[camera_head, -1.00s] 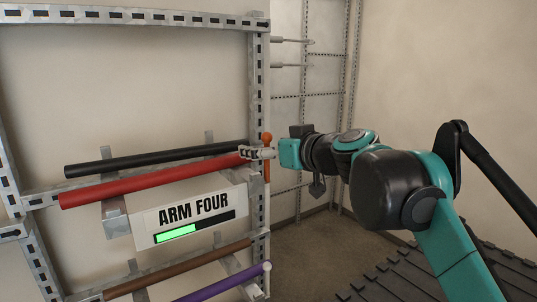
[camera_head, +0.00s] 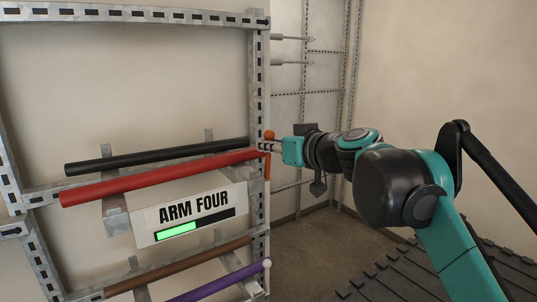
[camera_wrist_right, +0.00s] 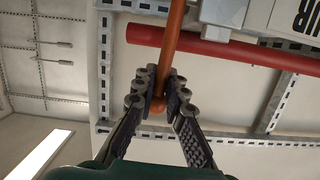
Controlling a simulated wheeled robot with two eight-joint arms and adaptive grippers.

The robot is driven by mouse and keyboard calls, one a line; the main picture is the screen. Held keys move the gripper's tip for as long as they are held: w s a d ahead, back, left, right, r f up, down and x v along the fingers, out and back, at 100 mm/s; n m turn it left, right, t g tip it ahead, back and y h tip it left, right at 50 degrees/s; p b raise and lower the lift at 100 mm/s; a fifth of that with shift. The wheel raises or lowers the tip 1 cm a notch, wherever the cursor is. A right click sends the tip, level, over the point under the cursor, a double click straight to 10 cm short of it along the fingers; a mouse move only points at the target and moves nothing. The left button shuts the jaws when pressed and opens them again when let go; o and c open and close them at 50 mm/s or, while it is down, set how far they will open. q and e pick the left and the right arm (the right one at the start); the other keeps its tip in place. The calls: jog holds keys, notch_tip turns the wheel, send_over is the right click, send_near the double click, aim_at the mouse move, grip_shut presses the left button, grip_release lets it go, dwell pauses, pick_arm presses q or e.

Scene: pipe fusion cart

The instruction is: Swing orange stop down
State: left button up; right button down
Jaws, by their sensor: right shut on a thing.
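The orange stop (camera_head: 267,170) is an upright bar with a rounded knob at its top, at the right post of the rack, by the end of the red pipe (camera_head: 160,180). My right gripper (camera_head: 268,146) is at the stop's upper part, just below the knob. In the right wrist view the orange stop (camera_wrist_right: 174,32) runs between the fingers of my right gripper (camera_wrist_right: 161,82), which are shut on it near its knob end. The fingers hide part of the bar. My left gripper is not in view.
The metal rack post (camera_head: 256,80) stands right beside the stop. A black pipe (camera_head: 150,158) lies behind the red one; brown (camera_head: 180,267) and purple (camera_head: 220,284) pipes lie lower. A sign reading ARM FOUR (camera_head: 195,215) hangs below the red pipe. Open floor (camera_head: 310,235) lies to the right.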

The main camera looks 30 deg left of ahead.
jog(key=shift+w+d+r+m+g, duration=0.1)
jog(key=shift+w+d+m+g, duration=0.2)
jog(key=shift+w+m, duration=0.3)
jog(key=shift+w+d+f+m+y+p, duration=0.15)
jog(key=shift+w+m+p, duration=0.15)
jog(key=shift+m, duration=0.15)
jog(key=shift+w+d+f+m+y+p, duration=0.1)
jog(key=shift+w+m+y+p, duration=0.15)
jog(key=shift+m, duration=0.2)
jog(key=shift+w, duration=0.1)
jog(key=shift+w+d+f+m+g, duration=0.15)
jog(key=shift+w+m+g, duration=0.15)
jog(key=shift+m, duration=0.15)
jog(key=shift+w+d+f+m+g, duration=0.1)
jog(key=shift+w+f+m+g, duration=0.15)
jog(key=shift+m, duration=0.2)
jog(key=shift+w, duration=0.1)
